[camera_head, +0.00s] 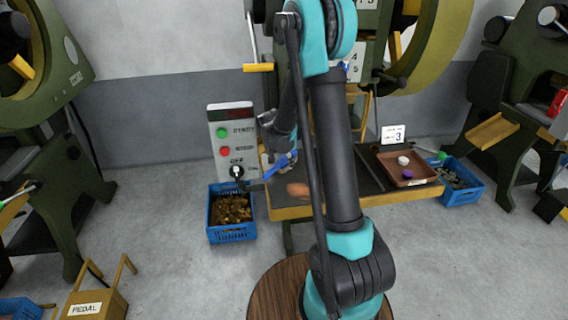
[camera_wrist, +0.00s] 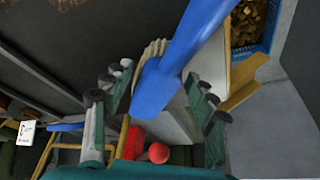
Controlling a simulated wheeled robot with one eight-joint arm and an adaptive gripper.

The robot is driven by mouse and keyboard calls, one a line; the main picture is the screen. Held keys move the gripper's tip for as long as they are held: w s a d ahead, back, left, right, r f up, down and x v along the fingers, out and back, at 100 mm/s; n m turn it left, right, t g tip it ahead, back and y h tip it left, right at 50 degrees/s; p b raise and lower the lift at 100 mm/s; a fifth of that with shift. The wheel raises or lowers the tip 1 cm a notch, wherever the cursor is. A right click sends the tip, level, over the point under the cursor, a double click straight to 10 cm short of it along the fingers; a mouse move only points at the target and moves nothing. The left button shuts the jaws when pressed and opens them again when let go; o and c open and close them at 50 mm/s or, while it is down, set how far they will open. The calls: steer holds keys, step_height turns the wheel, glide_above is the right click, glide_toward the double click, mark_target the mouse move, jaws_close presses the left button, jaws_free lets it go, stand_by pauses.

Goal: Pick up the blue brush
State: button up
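The blue brush (camera_wrist: 192,45) shows large in the wrist view. Its blue handle runs from the top edge down to a wider blue end between my gripper's fingers, with pale bristles beside it. My gripper (camera_wrist: 160,80) is open, with its fingers on either side of the brush and visible gaps between. In the head view, the blue brush (camera_head: 281,164) lies slanted at the left side of the work table (camera_head: 290,213), right by my gripper (camera_head: 270,156). My arm hides part of this area, and contact with the brush cannot be told.
A control box (camera_head: 233,140) stands left of the table, above a blue crate (camera_head: 231,236) of copper coils. A brown tray (camera_head: 408,170) with small items sits on the table's right side. Another blue crate (camera_head: 459,181) is farther right. Green presses surround the table.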

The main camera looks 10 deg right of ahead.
mark_target(284, 161)
steer(key=c, duration=1.1)
steer(key=shift+c, duration=0.2)
steer(key=shift+r, duration=0.1)
steer(key=shift+r, duration=0.5)
step_height(284, 161, up, 2)
steer(key=shift+r, duration=0.1)
steer(key=shift+s, duration=0.7)
steer(key=s, duration=1.6)
steer(key=shift+s, duration=0.35)
